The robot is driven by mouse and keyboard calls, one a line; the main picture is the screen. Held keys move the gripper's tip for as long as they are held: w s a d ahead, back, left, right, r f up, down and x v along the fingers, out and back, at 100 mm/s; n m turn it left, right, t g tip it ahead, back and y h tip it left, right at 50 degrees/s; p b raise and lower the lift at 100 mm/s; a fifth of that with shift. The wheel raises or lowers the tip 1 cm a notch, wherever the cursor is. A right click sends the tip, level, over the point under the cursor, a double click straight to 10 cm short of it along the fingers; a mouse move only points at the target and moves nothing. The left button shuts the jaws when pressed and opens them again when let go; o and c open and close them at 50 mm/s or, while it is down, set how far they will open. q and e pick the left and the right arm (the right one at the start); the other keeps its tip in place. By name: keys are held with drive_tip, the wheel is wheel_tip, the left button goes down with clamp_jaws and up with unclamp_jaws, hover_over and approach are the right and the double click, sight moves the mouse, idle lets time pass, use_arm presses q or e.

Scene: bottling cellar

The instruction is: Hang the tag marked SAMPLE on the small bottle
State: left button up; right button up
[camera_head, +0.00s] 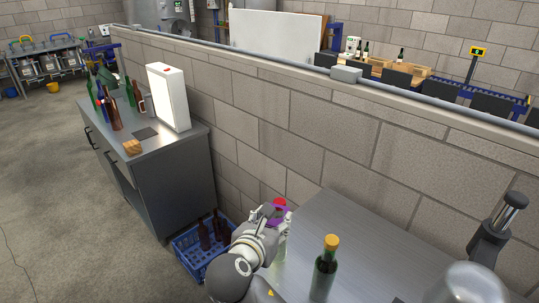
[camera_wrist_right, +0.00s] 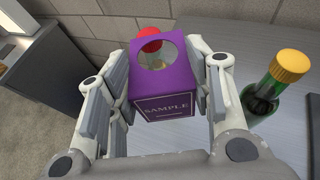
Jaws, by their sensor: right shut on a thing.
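My right gripper (camera_head: 277,214) is shut on the purple tag (camera_wrist_right: 165,104), which reads SAMPLE and has a round hole in its upper part. A bottle with a red cap (camera_head: 280,202) stands on the steel table, mostly hidden behind my gripper. In the right wrist view its red cap (camera_wrist_right: 149,37) shows at the tag's upper edge, by the hole. I cannot tell whether the hole is around the neck. My right gripper (camera_wrist_right: 165,88) also shows in that view, one finger on each side of the tag. My left gripper is not in view.
A green bottle with a yellow cap (camera_head: 324,272) stands close by on the steel table (camera_head: 345,225). A block wall (camera_head: 310,135) runs behind. A blue crate (camera_head: 190,262) with brown bottles sits on the floor.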

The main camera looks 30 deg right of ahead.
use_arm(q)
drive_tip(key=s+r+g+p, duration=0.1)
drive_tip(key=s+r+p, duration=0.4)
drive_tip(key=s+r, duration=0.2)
use_arm(e)
drive_tip(key=w+d+r+m+g+h, duration=0.2)
drive_tip(key=w+d+r+m, duration=0.1)
drive_tip(key=w+r, duration=0.35)
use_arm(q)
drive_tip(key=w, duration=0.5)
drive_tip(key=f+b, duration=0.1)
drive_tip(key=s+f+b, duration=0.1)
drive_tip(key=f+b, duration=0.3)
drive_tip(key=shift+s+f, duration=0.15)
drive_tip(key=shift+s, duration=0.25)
use_arm(e)
wheel_tip(320, 180, down, 7)
drive_tip(key=g, duration=0.1)
drive_tip(key=shift+w+d, duration=0.2)
drive_tip(key=shift+d, duration=0.15)
use_arm(q)
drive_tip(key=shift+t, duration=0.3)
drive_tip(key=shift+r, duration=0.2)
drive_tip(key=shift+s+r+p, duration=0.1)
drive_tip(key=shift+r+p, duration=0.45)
drive_tip(key=shift+p, duration=0.2)
